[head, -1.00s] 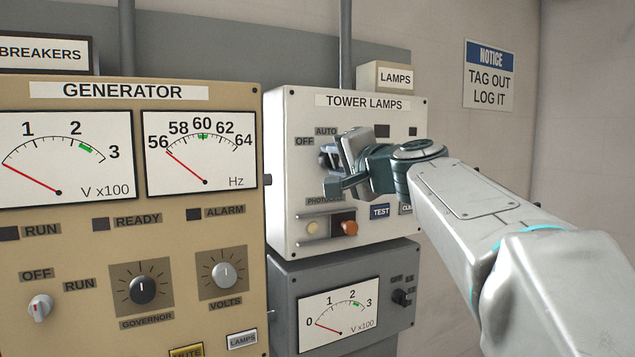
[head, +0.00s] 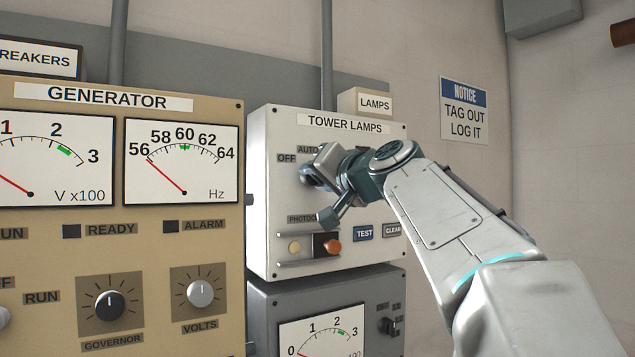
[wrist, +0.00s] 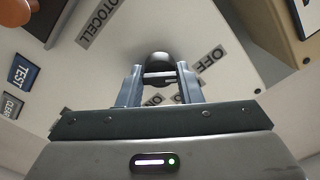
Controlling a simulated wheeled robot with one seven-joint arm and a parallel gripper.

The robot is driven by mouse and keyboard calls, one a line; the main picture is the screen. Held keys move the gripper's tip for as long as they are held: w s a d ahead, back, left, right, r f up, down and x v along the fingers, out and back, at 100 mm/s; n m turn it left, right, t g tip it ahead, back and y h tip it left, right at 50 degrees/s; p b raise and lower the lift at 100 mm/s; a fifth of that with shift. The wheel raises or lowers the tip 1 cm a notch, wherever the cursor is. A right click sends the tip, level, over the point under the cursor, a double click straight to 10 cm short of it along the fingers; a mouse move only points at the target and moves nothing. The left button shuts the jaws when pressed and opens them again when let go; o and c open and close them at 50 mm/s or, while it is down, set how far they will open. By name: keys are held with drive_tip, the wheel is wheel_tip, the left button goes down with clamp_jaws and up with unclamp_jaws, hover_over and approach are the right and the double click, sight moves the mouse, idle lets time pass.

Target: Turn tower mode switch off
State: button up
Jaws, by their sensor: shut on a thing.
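The tower mode switch is a dark rounded knob (wrist: 160,68) with a pale pointer line, seen in the wrist view between the fingertips of my gripper (wrist: 159,80). The OFF label (wrist: 209,58) lies just to its right there. In the head view my gripper (head: 318,188) is at the upper left of the white TOWER LAMPS panel (head: 277,215), shut on the knob, with its fingers tilted. The gripper hides most of the knob there. The OFF label (head: 286,158) and part of the AUTO label (head: 307,149) show. I cannot tell exactly which position the pointer marks.
The tan GENERATOR panel (head: 140,225) stands close on the left. A grey meter panel (head: 265,300) is below.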

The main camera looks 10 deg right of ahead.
drive_tip(key=o, duration=1)
drive_tip(key=shift+c, duration=0.2)
drive_tip(key=b+v, duration=0.3)
drive_tip(key=v, duration=1.1)
drive_tip(key=shift+w, duration=0.1)
